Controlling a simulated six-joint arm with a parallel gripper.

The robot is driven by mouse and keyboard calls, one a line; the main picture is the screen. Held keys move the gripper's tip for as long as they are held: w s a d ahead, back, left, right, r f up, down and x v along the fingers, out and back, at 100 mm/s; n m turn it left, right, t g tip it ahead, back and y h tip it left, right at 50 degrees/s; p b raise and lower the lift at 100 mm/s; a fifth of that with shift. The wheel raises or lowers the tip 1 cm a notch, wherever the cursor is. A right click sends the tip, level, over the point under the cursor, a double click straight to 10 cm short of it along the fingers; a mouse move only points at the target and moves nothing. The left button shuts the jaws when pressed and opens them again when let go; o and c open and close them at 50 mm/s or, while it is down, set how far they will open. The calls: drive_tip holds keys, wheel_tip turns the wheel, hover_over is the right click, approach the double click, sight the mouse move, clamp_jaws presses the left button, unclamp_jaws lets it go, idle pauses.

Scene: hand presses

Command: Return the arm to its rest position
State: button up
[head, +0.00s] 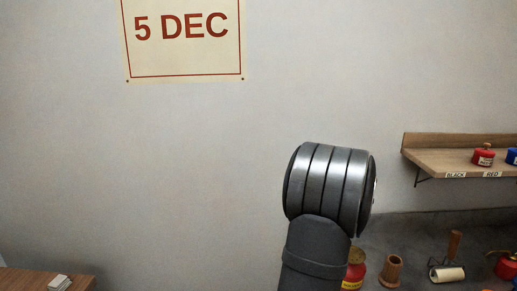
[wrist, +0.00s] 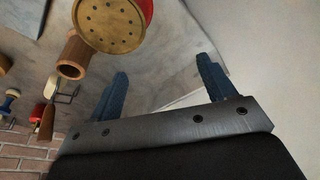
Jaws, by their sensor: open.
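My gripper (wrist: 160,88) shows in the wrist view with its two blue fingers spread wide apart and nothing between them. In the head view my arm rises in front of the wall, and the gripper itself cannot be made out there. In the wrist view the gripper is beside a round brass-coloured perforated lid on a red tin (wrist: 112,24), apart from it. The same red tin (head: 354,271) shows partly behind my arm in the head view.
A shelf (head: 430,163) holds a red pot (head: 483,156) and a blue one. A wooden table (head: 25,281) is lower left.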

drive_tip(key=w+a+f+n, duration=0.1)
drive_tip(key=a+f, duration=0.3)
drive_tip(key=a, duration=0.4)
drive_tip(key=shift+w+a, duration=0.15)
drive_tip(key=shift+a, duration=0.2)
drive_tip(key=shift+f, duration=0.1)
